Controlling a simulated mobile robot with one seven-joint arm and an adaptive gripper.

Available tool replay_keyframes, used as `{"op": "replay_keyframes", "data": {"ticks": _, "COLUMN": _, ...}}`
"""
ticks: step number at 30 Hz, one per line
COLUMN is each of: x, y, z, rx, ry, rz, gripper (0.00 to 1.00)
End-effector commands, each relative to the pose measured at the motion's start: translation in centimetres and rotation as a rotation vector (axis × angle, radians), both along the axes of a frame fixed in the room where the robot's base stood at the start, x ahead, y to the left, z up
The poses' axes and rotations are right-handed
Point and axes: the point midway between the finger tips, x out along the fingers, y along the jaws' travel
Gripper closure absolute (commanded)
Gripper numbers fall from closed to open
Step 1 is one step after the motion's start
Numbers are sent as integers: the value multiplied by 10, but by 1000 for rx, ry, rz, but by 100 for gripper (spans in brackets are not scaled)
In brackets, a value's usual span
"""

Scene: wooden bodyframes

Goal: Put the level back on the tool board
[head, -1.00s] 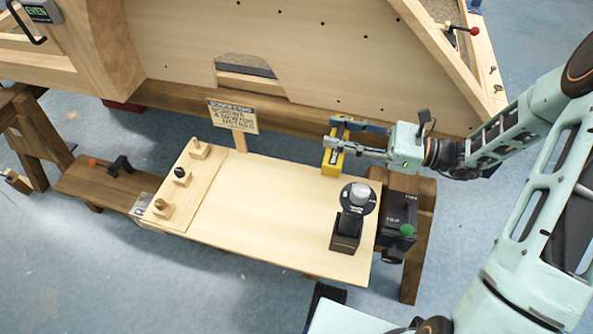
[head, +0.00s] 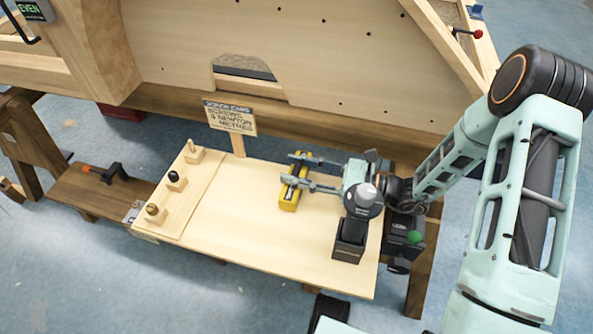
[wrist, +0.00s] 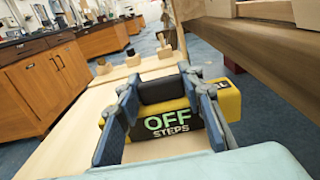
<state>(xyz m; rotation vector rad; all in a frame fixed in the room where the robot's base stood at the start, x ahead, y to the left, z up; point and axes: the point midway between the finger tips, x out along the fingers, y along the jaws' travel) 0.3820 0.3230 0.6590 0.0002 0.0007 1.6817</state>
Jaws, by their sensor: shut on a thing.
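The level (head: 289,201) is a yellow bar over the middle of the pale wooden board (head: 240,240) in the head view. My gripper (head: 289,169) is shut on it, with one finger on each side. In the wrist view, the level (wrist: 229,104) lies across my gripper (wrist: 160,95), and its dark display reads "OFF STEPS". I cannot tell whether the level touches the board or hangs just above it. Several wooden blocks with pegs or knobs (head: 194,154) stand on a raised strip at the board's left. Which part is the tool board is not marked.
A dark upright tool in a holder (head: 349,240) stands at the board's right, partly behind my wrist. A sign (head: 230,117) stands at the back edge, before the large wooden frame (head: 300,60). The board's front left is clear.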

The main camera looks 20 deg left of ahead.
Motion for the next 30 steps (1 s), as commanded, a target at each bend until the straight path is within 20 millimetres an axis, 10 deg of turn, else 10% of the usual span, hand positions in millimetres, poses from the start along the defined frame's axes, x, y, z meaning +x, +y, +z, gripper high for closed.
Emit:
{"op": "replay_keyframes", "data": {"ticks": 9, "x": 1, "y": 0, "z": -2, "rx": 2, "ry": -1, "rz": 0, "gripper": 100}}
{"op": "replay_keyframes", "data": {"ticks": 10, "x": 0, "y": 0, "z": -2, "rx": 0, "ry": -1, "rz": 0, "gripper": 62}}
{"op": "replay_keyframes", "data": {"ticks": 14, "x": 0, "y": 0, "z": -2, "rx": 0, "ry": -1, "rz": 0, "gripper": 48}}
{"op": "replay_keyframes", "data": {"ticks": 30, "x": 5, "y": -30, "z": 3, "rx": -1, "ry": 0, "rz": -6, "gripper": 48}}
